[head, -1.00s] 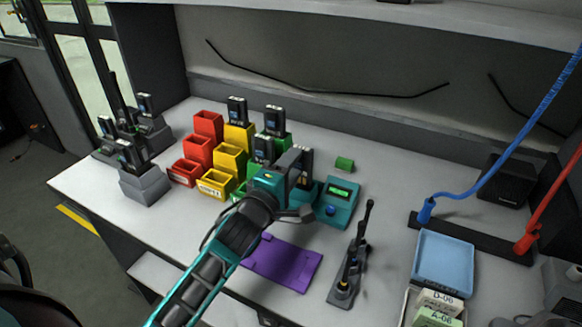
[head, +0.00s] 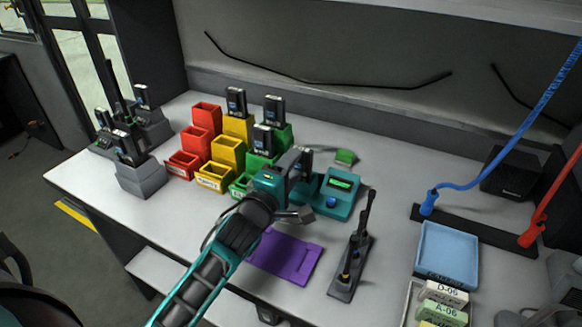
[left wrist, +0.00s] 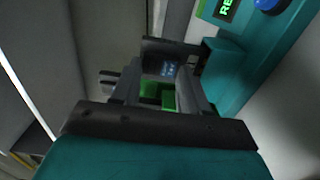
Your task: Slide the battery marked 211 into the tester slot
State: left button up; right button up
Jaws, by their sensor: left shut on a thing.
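My left gripper (head: 304,172) is shut on a dark battery (left wrist: 168,66), which stands between the fingers in the left wrist view. Its marking is too small to read. In the head view the gripper hides most of this battery. The teal tester (head: 340,198), with a lit green screen and a blue button, is just right of the gripper. The tester also shows at the upper right of the left wrist view (left wrist: 245,60). I cannot tell whether the battery touches the tester, and the slot is not clearly visible. My right gripper is not in view.
Red (head: 196,142), yellow (head: 228,152) and green bins stand left of the gripper, some holding upright batteries. A purple mat (head: 287,257) and a dark stand (head: 350,268) are in front. A blue tray (head: 447,255) is at right.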

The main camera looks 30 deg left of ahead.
pick_arm(q)
jog(key=shift+f, duration=0.25)
dwell(0.3)
jog(key=o, duration=1.2)
jog(key=shift+c, duration=0.2)
jog(key=shift+o, duration=0.2)
jog(key=shift+f, duration=0.1)
jog(key=shift+s+f, duration=0.15)
jog(key=shift+s, duration=0.4)
jog(key=s, duration=1)
jog(key=shift+s+d+r, duration=0.1)
jog(key=shift+d+r, duration=0.1)
jog(key=shift+d, duration=0.15)
jog(key=shift+s, duration=0.8)
jog(key=shift+r, duration=0.1)
